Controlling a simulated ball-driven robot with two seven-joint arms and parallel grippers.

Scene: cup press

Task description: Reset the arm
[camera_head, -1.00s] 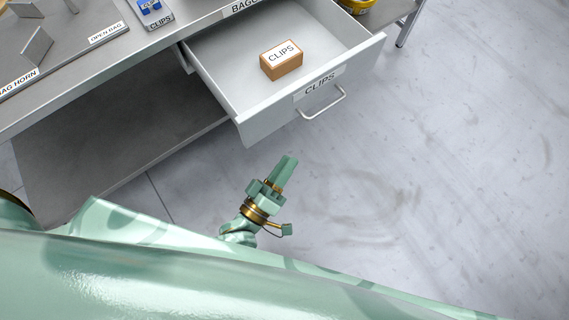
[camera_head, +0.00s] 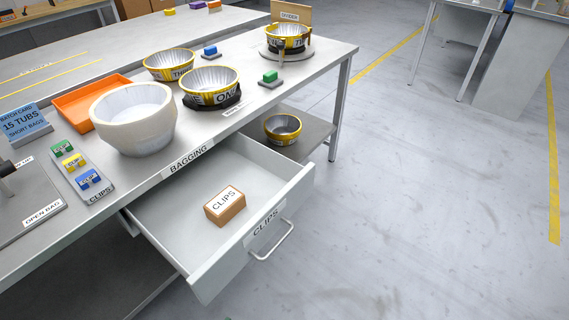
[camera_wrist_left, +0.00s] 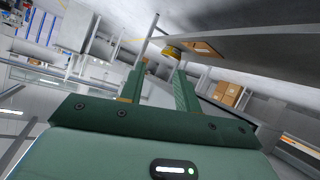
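My left gripper (camera_wrist_left: 160,68) shows in the left wrist view with its two green fingers apart. Nothing is between the fingers but distant background. The head view shows neither of my grippers clearly. The drawer labelled CLIPS (camera_head: 185,272) is pulled open under the bagging table (camera_head: 330,45). A brown box labelled CLIPS (camera_head: 226,208) sits inside the drawer.
A pale round bowl (camera_head: 133,120), an orange tray (camera_head: 73,108), several yellow-banded tubs and a rack of coloured clips (camera_head: 97,190) stand on the table. Another tub (camera_head: 283,130) is on the lower shelf. The floor at right (camera_head: 430,210) is clear.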

